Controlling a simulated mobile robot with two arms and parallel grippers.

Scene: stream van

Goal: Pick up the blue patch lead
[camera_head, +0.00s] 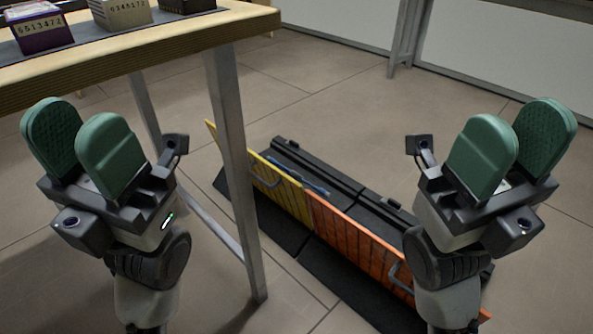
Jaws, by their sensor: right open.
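A thin blue lead (300,178), likely the blue patch lead, lies along the black case on the floor, just behind the top edge of the yellow slatted panel (273,186). Part of it is hidden by the panel. My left gripper (80,130) is open and empty, with its green pads pointing up, to the left of the lead and in front of the table. My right gripper (513,130) is open and empty, also pointing up, well to the right of the lead. Neither touches it.
The black case (310,165) also has an orange slatted panel (350,245) with a grey handle. A wooden table (160,50) with boxes stands at upper left. Its metal leg (234,170) stands between my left gripper and the case. The tiled floor behind is clear.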

